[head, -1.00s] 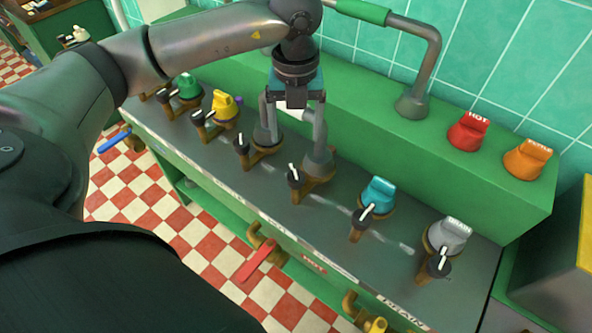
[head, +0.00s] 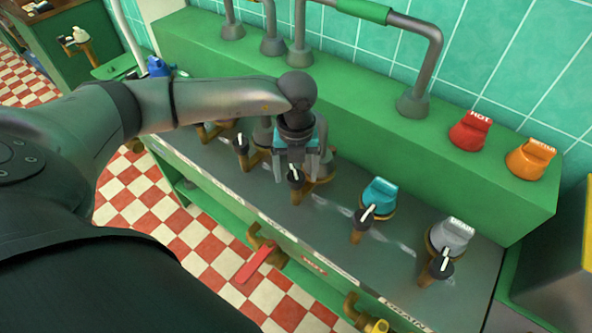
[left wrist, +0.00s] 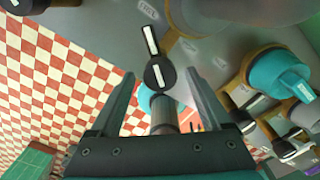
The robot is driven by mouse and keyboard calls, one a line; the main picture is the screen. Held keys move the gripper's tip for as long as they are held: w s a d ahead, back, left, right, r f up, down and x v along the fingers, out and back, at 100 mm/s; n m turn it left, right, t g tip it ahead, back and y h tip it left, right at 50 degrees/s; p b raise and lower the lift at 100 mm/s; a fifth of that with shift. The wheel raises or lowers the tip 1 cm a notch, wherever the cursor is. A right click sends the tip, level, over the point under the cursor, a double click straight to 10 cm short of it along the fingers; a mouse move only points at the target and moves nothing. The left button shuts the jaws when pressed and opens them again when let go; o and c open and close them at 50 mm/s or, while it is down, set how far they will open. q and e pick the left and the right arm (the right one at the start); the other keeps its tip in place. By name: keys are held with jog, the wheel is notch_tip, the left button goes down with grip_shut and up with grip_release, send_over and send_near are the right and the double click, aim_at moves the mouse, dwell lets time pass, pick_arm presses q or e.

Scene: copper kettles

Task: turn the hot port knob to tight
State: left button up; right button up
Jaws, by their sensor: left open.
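A small black knob with a white line (head: 295,176) stands at the front of a bare port on the grey counter. My left gripper (head: 294,172) is open above it. In the left wrist view the black knob (left wrist: 159,76) shows between the two open fingers, its white pointer aimed up the picture. I cannot tell whether the fingers touch it. A red cap marked HOT (head: 470,131) sits on the green ledge. A red HOT label (head: 313,266) is on the counter's front edge. My right gripper is not in view.
To the right are ports with a teal cap (head: 379,193) and a grey cap (head: 452,234), each with a black knob in front. An orange cap (head: 530,158) sits on the green ledge (head: 400,145). Grey pipes rise behind. A red lever (head: 254,264) hangs below.

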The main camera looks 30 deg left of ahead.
pick_arm(q)
jog(key=shift+c, duration=0.3)
grip_shut()
jog(key=shift+m, duration=0.3)
jog(key=m+b, duration=0.1)
jog(key=m, duration=0.3)
jog(key=shift+m, duration=0.3)
jog(key=m+b, duration=0.2)
jog(key=m, duration=0.2)
jog(key=shift+m, duration=0.3)
jog(key=shift+r, duration=0.1)
dwell(0.4)
jog(key=shift+o, duration=0.3)
grip_release()
